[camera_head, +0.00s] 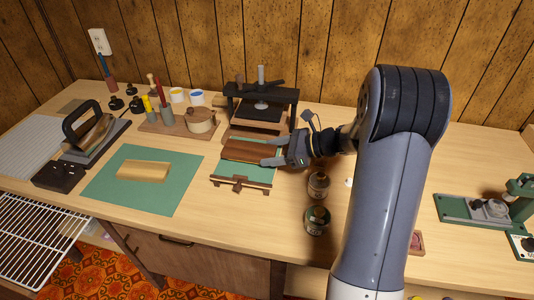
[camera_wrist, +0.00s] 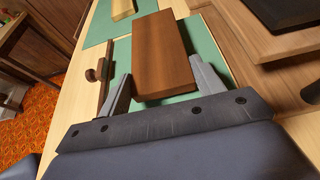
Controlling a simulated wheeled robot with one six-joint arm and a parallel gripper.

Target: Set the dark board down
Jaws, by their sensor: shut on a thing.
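The dark board (camera_head: 244,150) is a brown wooden slab over a small green mat with wooden end pieces (camera_head: 243,172). My gripper (camera_head: 268,150) comes in from the right and is shut on the board. In the wrist view the dark board (camera_wrist: 160,50) lies between the two grey fingers (camera_wrist: 158,85), one at each side. The green surface (camera_wrist: 205,45) shows around and under it. I cannot tell whether the board touches the mat.
A black press (camera_head: 262,105) stands just behind. A larger green mat with a pale block (camera_head: 143,171) lies to the left. Two jars (camera_head: 318,184) stand to the right of the small mat. A tool rack (camera_head: 180,122) is at the back left.

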